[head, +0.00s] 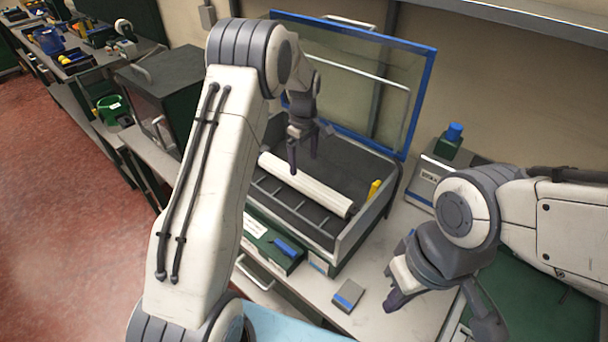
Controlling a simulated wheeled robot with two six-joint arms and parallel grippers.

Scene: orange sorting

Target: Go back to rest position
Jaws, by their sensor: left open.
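My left gripper (303,160) is open, its dark fingers pointing down over the grey bed of an open bench machine (345,247). A long white roll (305,186) lies in that bed, just below the fingertips. The gripper appears empty; I cannot tell whether a fingertip touches the roll. My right gripper (393,285) hangs low at the right, over the light worktop in front of the machine. Its fingers overlap in this view, so their opening is unclear. No oranges are visible.
The machine's clear lid (345,75) with a blue frame stands raised behind the bed. A small grey-blue box (347,296) lies on the worktop near my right gripper. A dark cabinet (168,90) stands behind my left arm. Open red floor (60,200) is at the left.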

